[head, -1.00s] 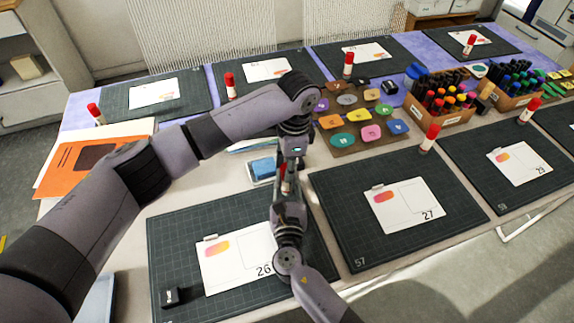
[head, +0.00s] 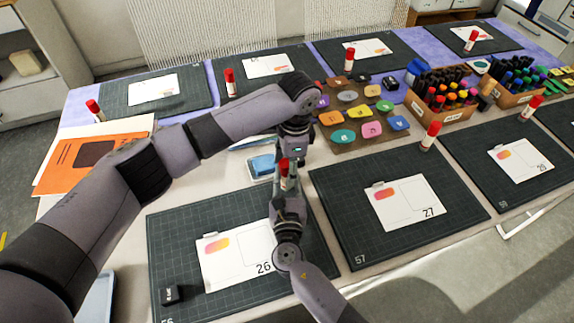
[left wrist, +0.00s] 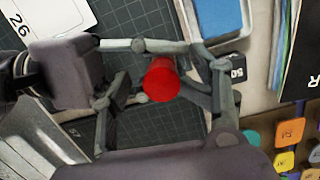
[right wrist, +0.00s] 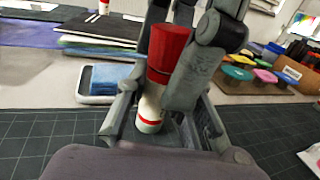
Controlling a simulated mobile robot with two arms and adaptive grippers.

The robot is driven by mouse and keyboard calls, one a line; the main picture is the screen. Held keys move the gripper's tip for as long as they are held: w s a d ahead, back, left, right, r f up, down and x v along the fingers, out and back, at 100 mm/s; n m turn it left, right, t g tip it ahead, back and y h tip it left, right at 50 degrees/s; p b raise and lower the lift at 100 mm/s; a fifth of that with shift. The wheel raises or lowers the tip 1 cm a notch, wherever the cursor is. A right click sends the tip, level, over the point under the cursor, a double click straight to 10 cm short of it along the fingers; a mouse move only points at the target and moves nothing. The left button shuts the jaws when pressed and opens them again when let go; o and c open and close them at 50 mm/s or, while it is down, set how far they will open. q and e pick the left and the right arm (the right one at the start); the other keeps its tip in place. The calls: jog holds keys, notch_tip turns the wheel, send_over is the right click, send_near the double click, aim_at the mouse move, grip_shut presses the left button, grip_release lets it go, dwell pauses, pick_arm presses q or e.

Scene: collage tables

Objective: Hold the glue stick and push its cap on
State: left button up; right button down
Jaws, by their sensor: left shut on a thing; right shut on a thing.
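The glue stick has a white body (right wrist: 150,105) with a red band near its bottom and a red cap (right wrist: 167,50) above it. In the right wrist view cap and body are in line, close together; I cannot tell whether the cap is fully seated. My left gripper (head: 288,160) reaches down from above and is shut on the red cap, which also shows end-on in the left wrist view (left wrist: 162,80). My right gripper (head: 284,189) is below and is shut on the white body. Fingers hide parts of both.
Below the grippers lies a dark cutting mat (head: 180,240) with card 26 (head: 225,262) and a small black block (head: 170,294). A blue pad (head: 262,166) is close behind. Colored pads (head: 345,136) and marker boxes (head: 445,112) stand right. Other capped glue sticks (head: 430,135) stand around.

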pick_arm(q)
jog(key=shift+d+r, duration=0.2)
jog(key=shift+r, duration=1.8)
jog(key=c, duration=0.8)
jog(key=shift+f, duration=0.3)
pick_arm(e)
jog(key=shift+w+r, duration=0.1)
jog(key=shift+r, duration=0.1)
pick_arm(q)
jog(key=shift+d+r, duration=0.2)
jog(key=shift+r, duration=1.9)
pick_arm(e)
jog(key=shift+f, duration=0.15)
pick_arm(q)
jog(key=shift+w, duration=0.1)
pick_arm(e)
jog(key=c, duration=1.3)
grip_release()
